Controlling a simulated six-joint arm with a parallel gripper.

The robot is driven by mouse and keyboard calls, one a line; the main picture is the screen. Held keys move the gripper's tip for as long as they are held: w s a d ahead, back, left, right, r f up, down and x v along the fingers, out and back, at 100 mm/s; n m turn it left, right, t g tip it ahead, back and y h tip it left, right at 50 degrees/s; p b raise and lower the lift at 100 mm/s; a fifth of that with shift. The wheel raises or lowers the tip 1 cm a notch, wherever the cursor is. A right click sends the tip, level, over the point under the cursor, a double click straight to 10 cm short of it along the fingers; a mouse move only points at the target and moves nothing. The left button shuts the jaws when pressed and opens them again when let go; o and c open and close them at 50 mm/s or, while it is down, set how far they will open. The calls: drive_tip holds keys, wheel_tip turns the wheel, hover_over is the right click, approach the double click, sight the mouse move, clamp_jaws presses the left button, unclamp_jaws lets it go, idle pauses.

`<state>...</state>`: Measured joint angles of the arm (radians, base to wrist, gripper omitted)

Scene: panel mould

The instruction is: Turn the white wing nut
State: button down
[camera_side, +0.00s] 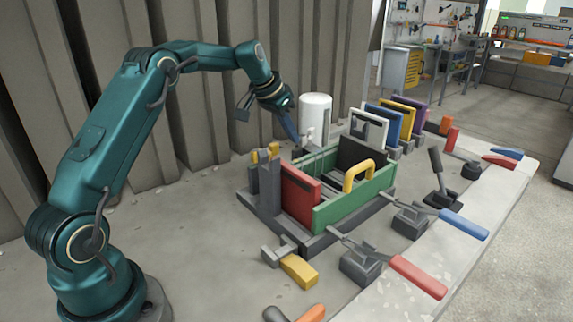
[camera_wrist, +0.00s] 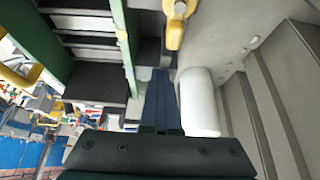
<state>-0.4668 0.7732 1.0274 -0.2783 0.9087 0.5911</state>
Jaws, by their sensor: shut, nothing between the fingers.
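The white wing nut (camera_side: 310,133) appears as a small pale shape at the back end of the mould, in front of the white cylinder; it is partly hidden and its angle is unclear. My gripper (camera_side: 297,139) points down just left of it, with its fingers shut and empty; I cannot tell whether they touch it. In the wrist view, the shut blue fingers (camera_wrist: 158,73) lie between the dark mould parts and the white cylinder. I cannot clearly make out the white wing nut there. Two yellow wing nuts (camera_side: 273,150) stand at the mould's left end.
The white cylinder (camera_side: 316,108) stands close behind my gripper and shows beside the fingers in the wrist view (camera_wrist: 199,103). The mould has a green side panel (camera_side: 340,208) with a yellow handle (camera_side: 356,174) and a red panel (camera_side: 299,193). Coloured panels (camera_side: 408,112) and clamps line the right.

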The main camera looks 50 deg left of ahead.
drive_tip(key=shift+a, duration=0.6)
drive_tip(key=shift+s, duration=0.1)
wheel_tip(320, 180, up, 6)
drive_tip(key=shift+s, duration=0.3)
idle(0.4)
